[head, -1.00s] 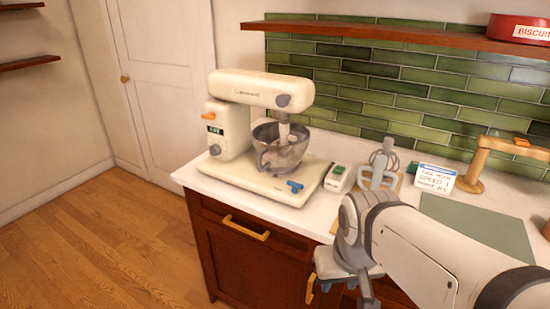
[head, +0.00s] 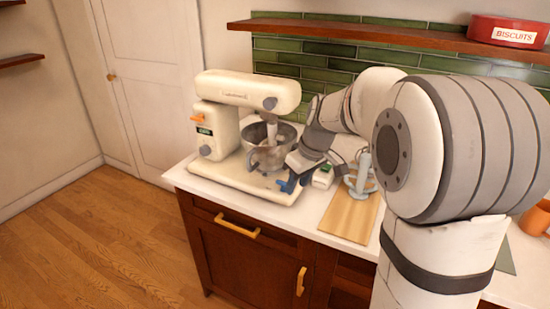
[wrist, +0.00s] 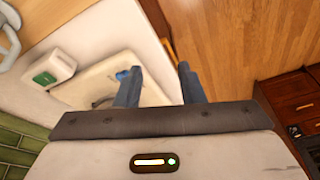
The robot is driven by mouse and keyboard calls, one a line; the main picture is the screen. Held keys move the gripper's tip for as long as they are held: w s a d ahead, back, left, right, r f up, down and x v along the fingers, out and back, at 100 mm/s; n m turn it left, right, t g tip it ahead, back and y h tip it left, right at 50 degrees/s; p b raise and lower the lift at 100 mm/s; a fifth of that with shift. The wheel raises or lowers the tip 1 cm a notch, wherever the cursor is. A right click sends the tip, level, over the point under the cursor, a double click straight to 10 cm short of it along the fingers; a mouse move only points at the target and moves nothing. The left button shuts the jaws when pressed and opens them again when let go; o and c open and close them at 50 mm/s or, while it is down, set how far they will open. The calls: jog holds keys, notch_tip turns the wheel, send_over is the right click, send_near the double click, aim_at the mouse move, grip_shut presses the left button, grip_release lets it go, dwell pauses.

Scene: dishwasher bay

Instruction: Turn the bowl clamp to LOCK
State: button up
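The cream stand mixer (head: 248,90) stands on the counter with its steel bowl (head: 268,150) under the head. The blue bowl clamp (head: 282,186) is at the front right of the mixer base. In the wrist view the clamp (wrist: 122,75) shows just past the tip of the left finger, partly hidden by it. My gripper (head: 292,182) is close to the clamp, and in the wrist view its two fingers (wrist: 159,75) are apart with nothing between them. I cannot tell whether a finger touches the clamp. No LOCK marking is readable.
A small white box with a green top (head: 323,176) sits right of the mixer. A whisk-like attachment (head: 363,175) stands on a wooden board (head: 350,216). The counter's front edge is close to the mixer base. A shelf with a red biscuit tin (head: 508,31) hangs above.

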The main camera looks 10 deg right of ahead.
aim_at(285, 183)
jog(key=w+d+f+n+y+p, duration=0.1)
jog(key=w+f+n, duration=0.1)
jog(key=w, duration=0.5)
jog(key=w+d+f+n+p, duration=0.1)
jog(key=w+n, duration=0.1)
jog(key=w, duration=0.4)
jog(key=p+x, duration=0.1)
jog(key=x, duration=0.6)
jog(key=shift+w+f, duration=0.2)
jog(key=shift+f, duration=0.15)
jog(key=shift+c, duration=0.2)
grip_shut()
jog(key=shift+d, duration=0.15)
